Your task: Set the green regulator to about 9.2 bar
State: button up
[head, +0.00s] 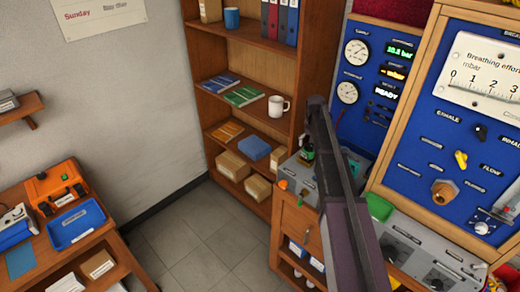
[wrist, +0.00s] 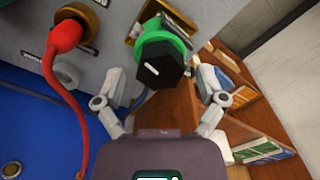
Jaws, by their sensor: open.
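In the wrist view the green regulator (wrist: 163,60) shows as a black faceted knob with a white mark, in front of a green ring. My gripper (wrist: 157,75) is open, with one finger to the left of the knob and one to the right. I cannot tell whether either finger touches it. In the head view my arm crosses the bench and hides part of it, and I cannot make out my fingertips there. A green readout (head: 400,50) on the blue panel shows about 10 bar; its last digit is blurred. A round gauge (head: 356,53) is left of it.
In the wrist view a red plug (wrist: 66,36) with a red hose sits left of the gripper, close to the left finger. A bookshelf (head: 245,70) stands beside the bench (head: 300,225). An orange toolbox (head: 55,185) is on a table at left. Floor between is clear.

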aim_at(310, 145)
jog(key=shift+m, duration=0.3)
jog(key=shift+m, duration=1.7)
jog(key=m, duration=1.2)
notch_tip(310, 145, up, 14)
jog(key=p, duration=1.4)
jog(key=s+a+f+n+t+h+b, duration=0.2)
jog(key=a+n+b, duration=0.3)
jog(key=a+n, duration=0.4)
jog(key=s+a+f+n+t+h+b, duration=0.1)
jog(key=s+a+f+n+b, duration=0.4)
jog(key=a+n, duration=0.5)
jog(key=s+a+f+n+t+h+b, duration=0.2)
jog(key=s+a+f+n+b, duration=0.1)
jog(key=a+n, duration=0.6)
jog(key=shift+s+a+f+n+t+h+b, duration=0.3)
jog(key=shift+s+a+n+t+b, duration=0.15)
jog(key=shift+a+b, duration=0.55)
